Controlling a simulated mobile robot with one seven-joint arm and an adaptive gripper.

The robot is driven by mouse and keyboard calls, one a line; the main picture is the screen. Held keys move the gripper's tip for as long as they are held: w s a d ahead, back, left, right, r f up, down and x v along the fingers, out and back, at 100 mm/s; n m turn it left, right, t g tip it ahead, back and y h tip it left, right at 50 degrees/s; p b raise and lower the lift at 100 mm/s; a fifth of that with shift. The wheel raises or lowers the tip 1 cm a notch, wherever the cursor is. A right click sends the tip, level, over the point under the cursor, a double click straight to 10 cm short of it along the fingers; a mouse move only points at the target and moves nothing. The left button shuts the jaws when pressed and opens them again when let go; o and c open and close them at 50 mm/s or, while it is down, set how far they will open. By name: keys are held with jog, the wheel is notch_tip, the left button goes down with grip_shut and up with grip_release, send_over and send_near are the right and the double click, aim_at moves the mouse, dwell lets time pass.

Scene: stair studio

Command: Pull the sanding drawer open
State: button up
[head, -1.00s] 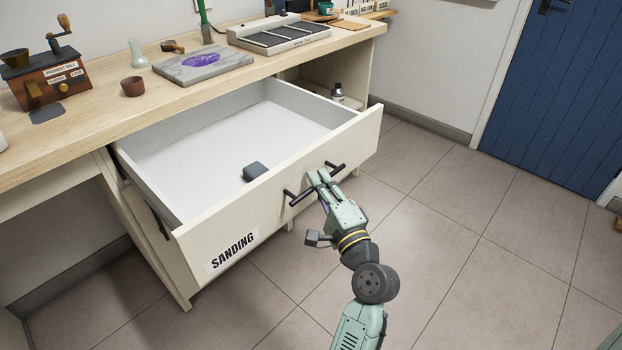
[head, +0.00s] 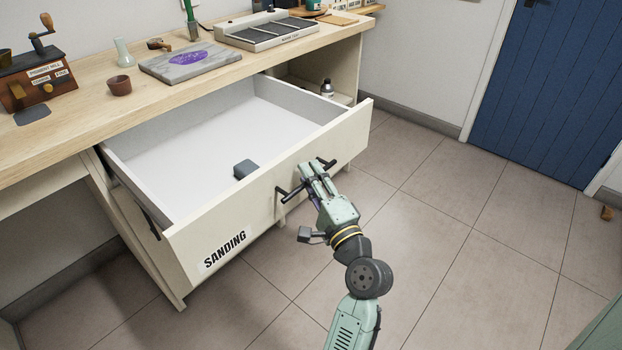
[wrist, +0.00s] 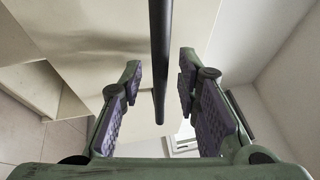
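The sanding drawer (head: 222,228) stands far out from the bench, with its white inside showing and a SANDING label on its front. Its dark bar handle (head: 285,192) runs along the front; the middle of the bar is partly hidden by my gripper. My gripper (head: 311,172) is at the handle, in front of the drawer face. In the wrist view the handle bar (wrist: 160,60) passes between my two purple-padded fingers (wrist: 163,88), with a gap on each side, so the gripper is open around or just beside the bar. A small dark grey block (head: 245,169) lies inside the drawer.
The wooden bench top (head: 95,92) holds a pigment mill (head: 38,78), a brown cup (head: 119,85), a grey slab with a purple patch (head: 190,63) and a tray (head: 268,32). A bottle (head: 327,88) stands on the shelf below.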

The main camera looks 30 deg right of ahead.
jog(key=s+f, duration=0.2)
jog(key=s, duration=0.9)
jog(key=shift+s+a, duration=0.35)
jog(key=shift+s, duration=0.05)
